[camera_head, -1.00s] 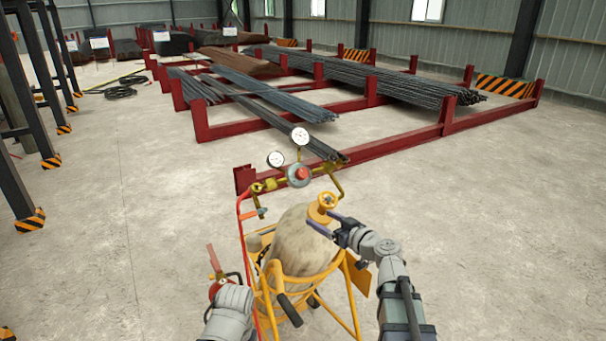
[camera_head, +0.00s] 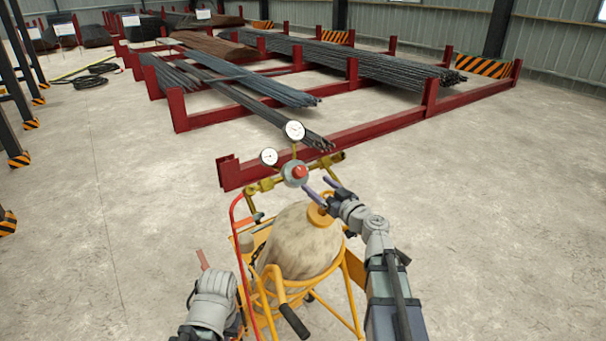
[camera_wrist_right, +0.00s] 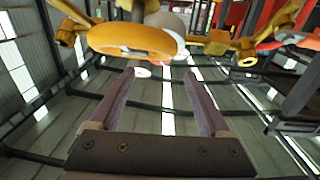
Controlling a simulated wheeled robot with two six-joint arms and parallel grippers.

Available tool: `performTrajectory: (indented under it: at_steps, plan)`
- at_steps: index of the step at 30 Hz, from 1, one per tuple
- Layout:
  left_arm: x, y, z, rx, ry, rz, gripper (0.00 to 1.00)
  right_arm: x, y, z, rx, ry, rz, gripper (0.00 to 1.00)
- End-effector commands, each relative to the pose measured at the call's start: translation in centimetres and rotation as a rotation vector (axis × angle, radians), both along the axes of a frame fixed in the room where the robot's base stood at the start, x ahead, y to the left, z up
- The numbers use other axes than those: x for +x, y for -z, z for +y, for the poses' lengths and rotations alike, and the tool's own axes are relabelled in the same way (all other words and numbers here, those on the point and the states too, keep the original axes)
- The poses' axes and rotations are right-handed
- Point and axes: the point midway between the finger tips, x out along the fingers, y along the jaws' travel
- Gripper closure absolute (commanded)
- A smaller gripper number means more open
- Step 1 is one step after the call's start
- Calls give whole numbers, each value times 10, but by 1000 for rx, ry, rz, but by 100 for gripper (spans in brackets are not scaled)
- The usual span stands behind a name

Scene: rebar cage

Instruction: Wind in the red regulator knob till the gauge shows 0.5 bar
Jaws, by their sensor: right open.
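The red regulator knob (camera_head: 299,171) faces me on a grey round regulator body on brass pipework in the head view. Two white dial gauges stand above it, an upper one (camera_head: 294,131) and a left one (camera_head: 268,157); their readings are too small to tell. My right gripper (camera_head: 322,187) is open and empty, its purple fingers just right of and below the knob, apart from it. The right wrist view shows the open fingers (camera_wrist_right: 165,78) with nothing between them.
A tan gas cylinder (camera_head: 298,245) stands in a yellow trolley (camera_head: 345,290) below the regulator. Its orange-yellow valve (camera_head: 318,215) is partly behind my right gripper. A red hose (camera_head: 236,235) runs down its left. Red racks with rebar (camera_head: 345,60) stand behind; open floor lies around.

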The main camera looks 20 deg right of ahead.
Motion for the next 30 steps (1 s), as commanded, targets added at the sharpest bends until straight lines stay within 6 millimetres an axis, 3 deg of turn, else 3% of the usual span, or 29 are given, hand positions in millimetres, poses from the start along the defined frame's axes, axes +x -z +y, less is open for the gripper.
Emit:
performTrajectory:
  at_steps: [15,25,30]
  plan:
    - [0,0,0,0,0,0,100,66,0,21,0,-2,0,20]
    - [0,0,0,0,0,0,100,71,0,24,0,-1,0,20]
    - [0,0,0,0,0,0,100,71,0,24,0,-1,0,37]
